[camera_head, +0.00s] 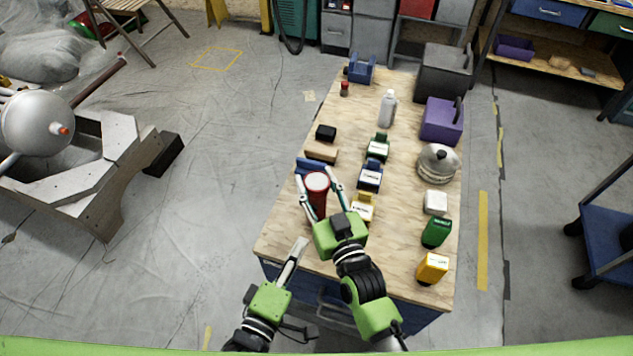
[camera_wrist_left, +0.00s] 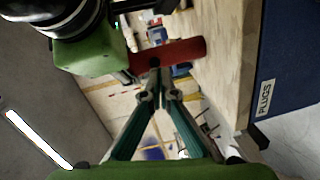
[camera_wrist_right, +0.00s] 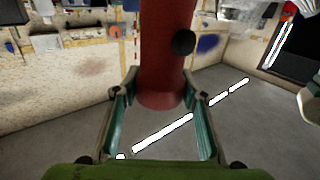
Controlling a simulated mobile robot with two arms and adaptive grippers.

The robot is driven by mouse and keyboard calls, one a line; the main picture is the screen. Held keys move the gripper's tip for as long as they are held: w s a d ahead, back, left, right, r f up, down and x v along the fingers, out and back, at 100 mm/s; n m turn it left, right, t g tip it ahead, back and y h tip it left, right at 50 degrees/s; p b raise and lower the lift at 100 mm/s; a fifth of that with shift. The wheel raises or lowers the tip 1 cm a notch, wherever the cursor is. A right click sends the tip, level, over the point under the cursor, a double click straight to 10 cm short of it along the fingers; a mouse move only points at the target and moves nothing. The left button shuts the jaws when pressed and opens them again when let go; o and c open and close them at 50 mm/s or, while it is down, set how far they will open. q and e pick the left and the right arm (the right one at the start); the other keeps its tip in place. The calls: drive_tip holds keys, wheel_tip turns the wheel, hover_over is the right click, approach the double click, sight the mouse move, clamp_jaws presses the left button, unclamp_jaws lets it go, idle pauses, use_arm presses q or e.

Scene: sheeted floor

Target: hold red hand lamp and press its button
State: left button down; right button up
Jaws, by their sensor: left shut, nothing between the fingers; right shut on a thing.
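The red hand lamp (camera_head: 317,204) is a red cylinder with a pale round end, held above the near left part of the workbench. My right gripper (camera_head: 317,176) is shut on it, one finger on each side. In the right wrist view the lamp (camera_wrist_right: 164,75) fills the space between the fingers, and a dark round button (camera_wrist_right: 183,42) shows on its side. My left gripper (camera_head: 301,244) is shut and empty, below the lamp in the head view. In the left wrist view its closed tips (camera_wrist_left: 154,66) overlap the lamp (camera_wrist_left: 185,51); I cannot tell whether they touch it.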

sight(317, 203)
use_arm(q)
drive_tip(key=w+d+r+m+g+y, duration=0.1)
drive_tip(key=w+m+g, duration=0.4)
drive_tip(key=w+g, duration=0.1)
drive_tip(key=shift+w+d+m+g+y, duration=0.3)
drive_tip(key=shift+d+g, duration=0.05)
drive_tip(key=shift+g, duration=0.55)
idle(0.5)
drive_tip(key=shift+w, duration=0.1)
idle(1.2)
